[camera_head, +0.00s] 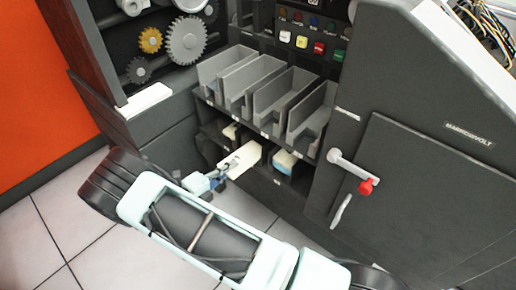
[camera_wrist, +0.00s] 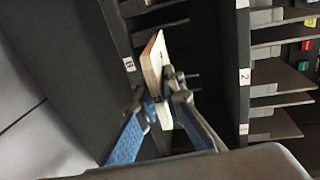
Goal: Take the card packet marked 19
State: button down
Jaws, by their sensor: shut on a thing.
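A cream card packet (camera_head: 241,157) sticks out of the lower row of slots of the dark machine in the head view. My gripper (camera_head: 219,176) is at its near end, shut on it. In the wrist view the packet (camera_wrist: 156,70) stands between the fingers of my gripper (camera_wrist: 157,100), seen edge-on. Its far part is near the dark slot wall. No number can be read on the packet itself. A small label on the shelf edge beside it is too small to read surely.
Another packet with a blue side (camera_head: 284,161) sits in the slot to the right. Grey open trays (camera_head: 262,88) line the shelf above. A lever with a red knob (camera_head: 366,187) juts out at the right. Tiled floor (camera_head: 50,235) is clear at the left.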

jog(key=f+v, duration=0.1)
jog(key=v, duration=0.8)
jog(key=shift+s+a+f+b, duration=0.2)
jog(key=shift+f+b, duration=0.15)
jog(key=shift+f, duration=0.35)
